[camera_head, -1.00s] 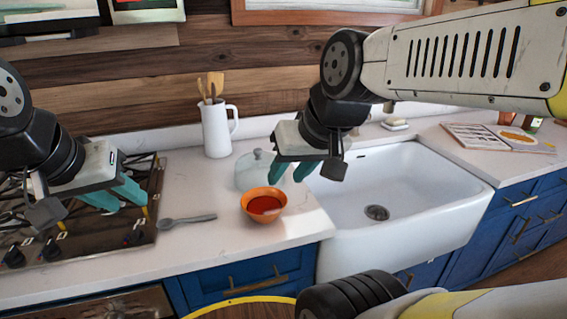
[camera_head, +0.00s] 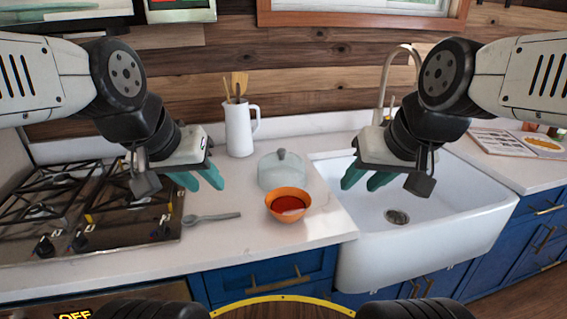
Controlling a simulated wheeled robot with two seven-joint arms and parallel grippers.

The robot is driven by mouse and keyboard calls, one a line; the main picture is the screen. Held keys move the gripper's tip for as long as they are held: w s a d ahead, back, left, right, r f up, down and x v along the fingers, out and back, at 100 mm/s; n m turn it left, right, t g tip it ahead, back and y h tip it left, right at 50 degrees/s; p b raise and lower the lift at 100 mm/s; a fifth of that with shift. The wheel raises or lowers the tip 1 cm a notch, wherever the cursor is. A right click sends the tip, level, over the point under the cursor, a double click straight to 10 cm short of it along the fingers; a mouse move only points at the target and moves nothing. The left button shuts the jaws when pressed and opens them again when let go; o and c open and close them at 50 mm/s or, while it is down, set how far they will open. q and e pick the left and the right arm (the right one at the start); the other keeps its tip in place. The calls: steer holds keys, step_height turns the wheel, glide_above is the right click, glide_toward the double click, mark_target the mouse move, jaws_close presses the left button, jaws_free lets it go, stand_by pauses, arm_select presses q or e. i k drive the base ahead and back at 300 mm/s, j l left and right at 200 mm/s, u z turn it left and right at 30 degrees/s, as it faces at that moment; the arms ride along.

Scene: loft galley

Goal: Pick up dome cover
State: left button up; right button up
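The dome cover (camera_head: 283,172) is a clear, pale dome with a grey knob on top. It sits on the white counter behind the orange bowl, left of the sink. My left gripper (camera_head: 197,181) is in the air left of the dome, over the counter beside the stove, its teal fingers apart and empty. My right gripper (camera_head: 363,181) is in the air right of the dome, over the sink's left side, its teal fingers apart and empty. Neither gripper touches the dome.
An orange bowl (camera_head: 288,205) with red contents stands just in front of the dome. A grey spoon (camera_head: 211,217) lies left of it. A white pitcher (camera_head: 239,130) of utensils stands behind. The stove (camera_head: 75,212) is at left, the sink (camera_head: 440,215) at right.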

mark_target(281, 168)
steer(key=i+l, duration=0.1)
steer(key=l, duration=0.3)
steer(key=i+l, duration=0.15)
steer(key=l, duration=0.25)
steer(key=i+l, duration=0.1)
steer(key=l, duration=0.3)
steer(key=i+l, duration=0.1)
steer(key=l, duration=0.35)
steer(key=l+u, duration=0.1)
steer(key=u, duration=0.3)
steer(key=l+u, duration=0.1)
steer(key=u, duration=0.3)
steer(key=l+u, duration=0.1)
steer(key=u, duration=0.3)
steer(key=l+u, duration=0.1)
steer(key=u, duration=0.3)
